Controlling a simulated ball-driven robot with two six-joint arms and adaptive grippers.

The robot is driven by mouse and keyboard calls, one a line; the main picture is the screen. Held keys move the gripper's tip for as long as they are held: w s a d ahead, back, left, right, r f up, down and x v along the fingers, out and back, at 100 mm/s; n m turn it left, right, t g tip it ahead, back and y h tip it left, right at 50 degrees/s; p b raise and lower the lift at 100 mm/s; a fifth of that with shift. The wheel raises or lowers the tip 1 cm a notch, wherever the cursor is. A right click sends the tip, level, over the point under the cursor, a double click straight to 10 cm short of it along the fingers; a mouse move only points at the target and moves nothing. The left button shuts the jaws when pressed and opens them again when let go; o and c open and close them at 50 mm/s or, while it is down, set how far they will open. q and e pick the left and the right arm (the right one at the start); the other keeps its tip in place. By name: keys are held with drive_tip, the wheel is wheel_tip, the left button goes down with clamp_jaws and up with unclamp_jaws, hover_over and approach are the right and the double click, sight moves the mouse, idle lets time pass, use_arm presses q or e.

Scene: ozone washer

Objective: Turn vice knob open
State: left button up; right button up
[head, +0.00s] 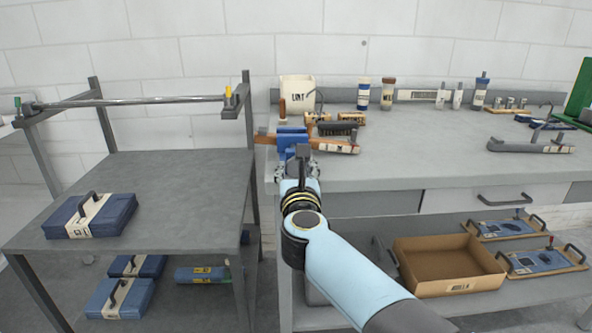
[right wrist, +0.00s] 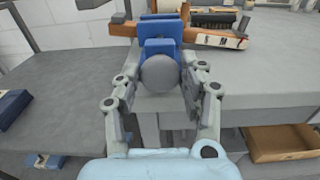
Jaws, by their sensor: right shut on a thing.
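The blue vice (head: 291,137) stands at the left front edge of the grey workbench. In the right wrist view its blue body (right wrist: 160,30) is at the top middle, with the round grey knob (right wrist: 159,74) facing me. My right gripper (right wrist: 160,88) has one finger on each side of the knob and is shut on it. In the head view my right gripper (head: 298,168) is at the front of the vice, and the arm mostly hides the knob. A brown wooden piece (head: 335,146) lies across at the vice. My left gripper is not in view.
A bin labelled LINT (head: 297,92), bottles and tools stand along the back of the bench (head: 420,160). A grey shelf cart (head: 185,175) with a blue case (head: 90,215) is on the left. A cardboard box (head: 448,262) sits on the lower shelf.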

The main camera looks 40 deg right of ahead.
drive_tip(key=o, duration=1.1)
drive_tip(key=shift+o, duration=0.2)
drive_tip(key=v, duration=0.7)
drive_tip(key=shift+s, duration=0.25)
drive_tip(key=shift+a, duration=0.15)
